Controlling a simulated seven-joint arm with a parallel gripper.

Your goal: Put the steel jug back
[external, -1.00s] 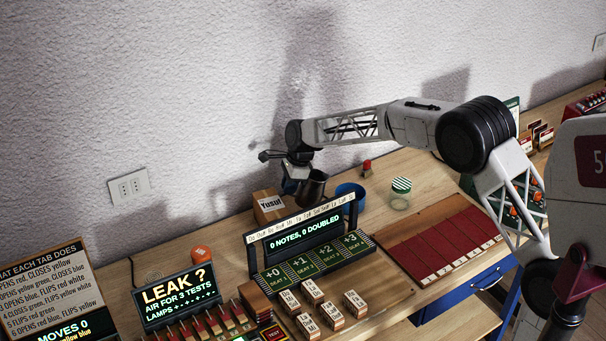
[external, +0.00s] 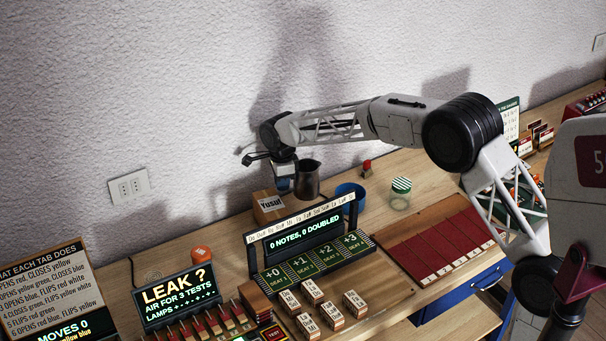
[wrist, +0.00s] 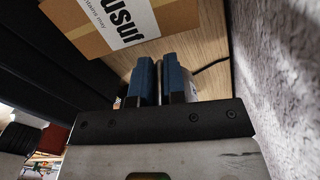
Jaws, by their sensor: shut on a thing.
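The dark steel jug (external: 307,181) hangs upright in the external view, in front of the wall and behind the display rack. My gripper (external: 285,184) is at its left side, shut on it. In the wrist view my blue gripper fingers (wrist: 164,80) close on a thin metal strip, which looks like the jug's handle; the jug's body is hidden there. The jug appears just above the bench, but the gap beneath it is hard to judge.
A cardboard box labelled Yusuf (external: 268,206) stands just left of the jug; it also shows in the wrist view (wrist: 150,22). A blue cup (external: 350,195) and a green-lidded jar (external: 400,194) stand to the right. The display rack (external: 305,238) is in front.

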